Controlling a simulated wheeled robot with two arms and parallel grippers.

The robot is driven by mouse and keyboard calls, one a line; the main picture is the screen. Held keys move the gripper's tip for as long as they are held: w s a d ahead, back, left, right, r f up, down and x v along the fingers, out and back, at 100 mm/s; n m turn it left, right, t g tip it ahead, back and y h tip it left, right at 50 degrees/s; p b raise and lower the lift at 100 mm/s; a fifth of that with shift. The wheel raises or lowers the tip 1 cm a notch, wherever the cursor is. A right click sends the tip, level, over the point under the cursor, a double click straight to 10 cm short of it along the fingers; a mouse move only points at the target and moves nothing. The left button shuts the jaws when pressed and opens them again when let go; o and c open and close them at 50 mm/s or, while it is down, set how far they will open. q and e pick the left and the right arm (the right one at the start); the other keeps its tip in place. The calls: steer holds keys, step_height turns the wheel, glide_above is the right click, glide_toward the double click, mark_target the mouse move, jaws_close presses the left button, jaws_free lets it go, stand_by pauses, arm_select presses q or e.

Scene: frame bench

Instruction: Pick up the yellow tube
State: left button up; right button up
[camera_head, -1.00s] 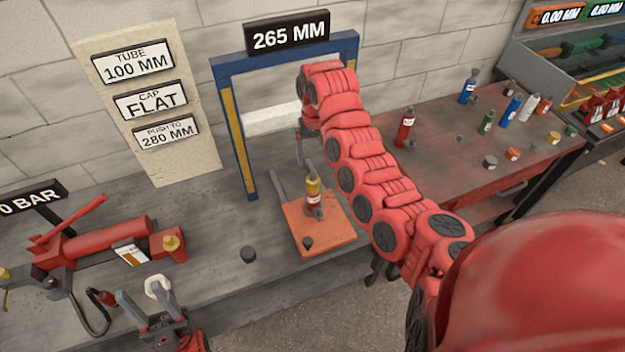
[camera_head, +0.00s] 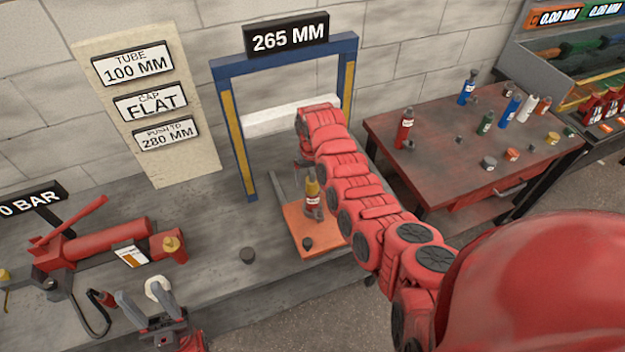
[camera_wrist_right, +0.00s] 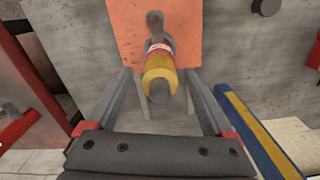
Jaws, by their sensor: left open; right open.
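The yellow tube (camera_head: 313,187) stands upright on an orange plate (camera_head: 297,222) under the blue frame. It has a yellow upper part, a red and white band below and a dark top. In the right wrist view the tube (camera_wrist_right: 160,72) lies in line with the gap between the open fingers of my right gripper (camera_wrist_right: 158,78); I see no contact. In the head view my right gripper (camera_head: 301,163) is mostly hidden by its own arm, close to the tube's upper left. My left gripper (camera_head: 147,303) is open and empty at the bench's front left.
The blue frame (camera_head: 236,140) stands around the plate, with posts close to my right arm. A red hand pump (camera_head: 105,240) stands left. A red side table (camera_head: 470,165) holds several bottles.

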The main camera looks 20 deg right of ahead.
steer(key=shift+f, duration=0.25)
steer(key=shift+c, duration=0.2)
jaws_close()
